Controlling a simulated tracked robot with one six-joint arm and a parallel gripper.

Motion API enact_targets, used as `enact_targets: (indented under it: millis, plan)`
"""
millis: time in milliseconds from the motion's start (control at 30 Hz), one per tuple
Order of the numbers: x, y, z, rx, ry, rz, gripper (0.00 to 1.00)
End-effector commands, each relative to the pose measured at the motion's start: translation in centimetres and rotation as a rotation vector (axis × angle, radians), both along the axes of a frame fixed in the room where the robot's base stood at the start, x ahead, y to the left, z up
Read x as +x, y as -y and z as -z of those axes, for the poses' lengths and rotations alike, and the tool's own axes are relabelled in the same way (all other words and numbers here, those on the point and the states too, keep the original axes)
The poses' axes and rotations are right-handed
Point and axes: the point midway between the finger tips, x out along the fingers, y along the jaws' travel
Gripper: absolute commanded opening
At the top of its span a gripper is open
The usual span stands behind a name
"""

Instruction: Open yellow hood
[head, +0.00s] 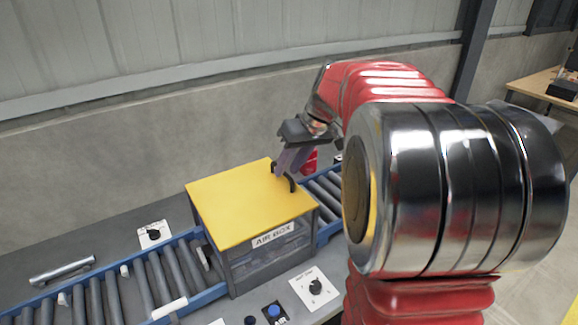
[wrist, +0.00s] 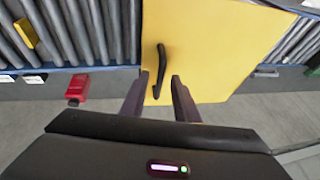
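The yellow hood (head: 245,205) is the flat lid of a box labelled "AIR BOX" and lies level on it, closed. It also fills the upper middle of the wrist view (wrist: 205,50). A black curved handle (wrist: 160,68) stands on the hood, near its right back edge in the head view. My gripper (head: 283,172) is at the handle. In the wrist view my gripper (wrist: 161,85) has its two fingers apart, one on each side of the handle's near end. I cannot tell whether either finger touches it.
A roller conveyor (head: 110,285) with blue rails runs on both sides of the box. Knob panels (head: 154,234) and (head: 315,288) stand beside it. A red block (wrist: 77,90) lies left of the fingers in the wrist view. A grey wall (head: 120,160) stands behind.

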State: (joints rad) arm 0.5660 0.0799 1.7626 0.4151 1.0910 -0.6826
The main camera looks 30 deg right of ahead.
Motion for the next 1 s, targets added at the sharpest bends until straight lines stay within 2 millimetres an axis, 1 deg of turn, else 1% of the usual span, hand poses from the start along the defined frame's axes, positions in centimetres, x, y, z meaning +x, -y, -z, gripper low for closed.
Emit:
enact_targets:
  millis: [300,700,1000]
  plan:
    - [0.07,-0.06,0.2,0.0,-0.001,0.0,0.27]
    - [0.05,-0.04,0.18,0.0,-0.001,0.0,0.0]
    - [0.05,-0.03,0.18,0.0,-0.001,0.0,0.0]
